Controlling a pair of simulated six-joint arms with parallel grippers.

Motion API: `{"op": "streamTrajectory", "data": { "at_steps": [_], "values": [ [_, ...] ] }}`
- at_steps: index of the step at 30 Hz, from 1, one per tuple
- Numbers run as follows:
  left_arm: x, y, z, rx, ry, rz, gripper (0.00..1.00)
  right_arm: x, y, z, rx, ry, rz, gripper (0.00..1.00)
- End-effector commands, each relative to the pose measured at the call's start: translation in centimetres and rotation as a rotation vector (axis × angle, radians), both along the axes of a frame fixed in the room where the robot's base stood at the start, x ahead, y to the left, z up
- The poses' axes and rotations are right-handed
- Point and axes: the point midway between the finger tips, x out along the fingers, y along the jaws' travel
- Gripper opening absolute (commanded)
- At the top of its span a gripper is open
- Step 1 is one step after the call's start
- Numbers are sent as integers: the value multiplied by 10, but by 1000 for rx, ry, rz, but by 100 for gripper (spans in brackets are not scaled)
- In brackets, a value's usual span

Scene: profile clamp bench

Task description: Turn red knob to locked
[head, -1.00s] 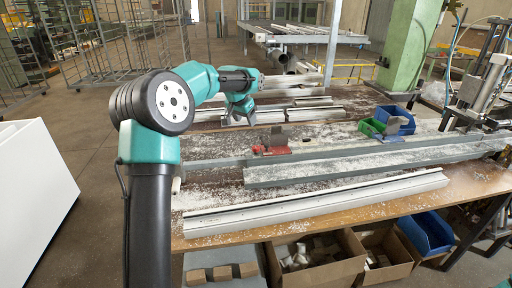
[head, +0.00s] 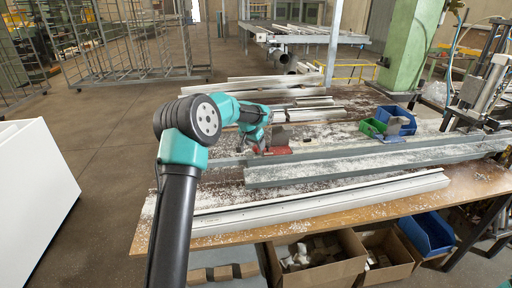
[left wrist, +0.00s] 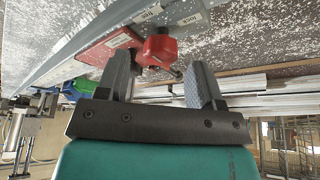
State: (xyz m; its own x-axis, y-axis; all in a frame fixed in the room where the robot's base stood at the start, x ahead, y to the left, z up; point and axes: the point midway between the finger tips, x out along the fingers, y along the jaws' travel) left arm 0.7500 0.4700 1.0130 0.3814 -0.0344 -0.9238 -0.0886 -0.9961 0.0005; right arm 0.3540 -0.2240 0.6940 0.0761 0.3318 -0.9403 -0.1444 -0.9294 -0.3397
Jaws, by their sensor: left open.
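My left gripper (left wrist: 161,66) is open, with one dark finger on each side of the knob in that view. I cannot tell whether either finger touches it. In the head view the red clamp (head: 276,151) is on the bench, and my left gripper (head: 258,148) is right at it, partly covering it. My right gripper is not in view.
A grey block (head: 280,134) stands behind the clamp. Long metal profiles (head: 330,203) run along the bench, littered with white chips. Cardboard boxes (head: 320,262) are below the front edge.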

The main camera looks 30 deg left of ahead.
Motion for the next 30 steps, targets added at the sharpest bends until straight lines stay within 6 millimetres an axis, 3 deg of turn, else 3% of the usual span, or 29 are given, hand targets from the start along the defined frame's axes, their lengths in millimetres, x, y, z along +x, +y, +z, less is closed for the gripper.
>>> {"op": "streamTrajectory", "data": {
  "at_steps": [6,16,30],
  "values": [
    [8,0,-19,0,0,0,61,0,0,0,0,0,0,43],
    [8,0,-20,1,-1,0,60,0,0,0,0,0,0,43],
    [8,-1,-20,0,-1,0,15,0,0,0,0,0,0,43]
  ]
}}
